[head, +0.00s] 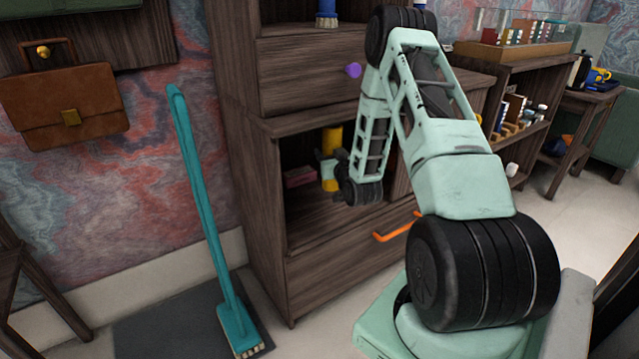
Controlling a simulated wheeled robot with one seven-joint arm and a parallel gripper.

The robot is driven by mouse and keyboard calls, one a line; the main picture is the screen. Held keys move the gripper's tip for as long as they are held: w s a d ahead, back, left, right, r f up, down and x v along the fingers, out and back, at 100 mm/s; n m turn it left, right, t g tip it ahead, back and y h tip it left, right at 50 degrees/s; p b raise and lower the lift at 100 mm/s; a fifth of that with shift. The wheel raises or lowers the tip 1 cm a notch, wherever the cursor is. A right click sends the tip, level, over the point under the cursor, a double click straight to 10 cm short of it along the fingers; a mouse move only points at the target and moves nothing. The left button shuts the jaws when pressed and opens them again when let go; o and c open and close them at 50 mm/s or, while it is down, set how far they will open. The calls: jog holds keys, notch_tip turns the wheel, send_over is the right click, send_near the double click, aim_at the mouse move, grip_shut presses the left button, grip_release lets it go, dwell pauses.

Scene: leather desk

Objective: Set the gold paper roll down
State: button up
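The gold paper roll (332,138) stands upright inside the open compartment of the dark wooden cabinet (238,170). My gripper (328,165) reaches in from the right and crosses the roll around its middle, with gold showing above and below. It appears shut on the roll, though the fingertips are small and partly hidden. I cannot tell whether the roll's lower end touches the compartment floor (322,214). My forearm and wrist hide the right part of the compartment.
A reddish box (299,177) lies in the compartment, left of the roll. Below is a drawer with an orange handle (397,227); a purple knob (353,70) sits above. A teal broom (205,205) leans left of the cabinet. Shelves with small items (515,110) stand at right.

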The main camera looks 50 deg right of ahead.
notch_tip(320, 180, down, 8)
jog(key=shift+r+b, duration=0.2)
jog(key=shift+b, duration=1)
jog(key=shift+f, duration=0.15)
jog(key=o, duration=1.1)
jog(key=p+v, duration=0.2)
jog(key=v, duration=1)
jog(key=shift+a, duration=0.1)
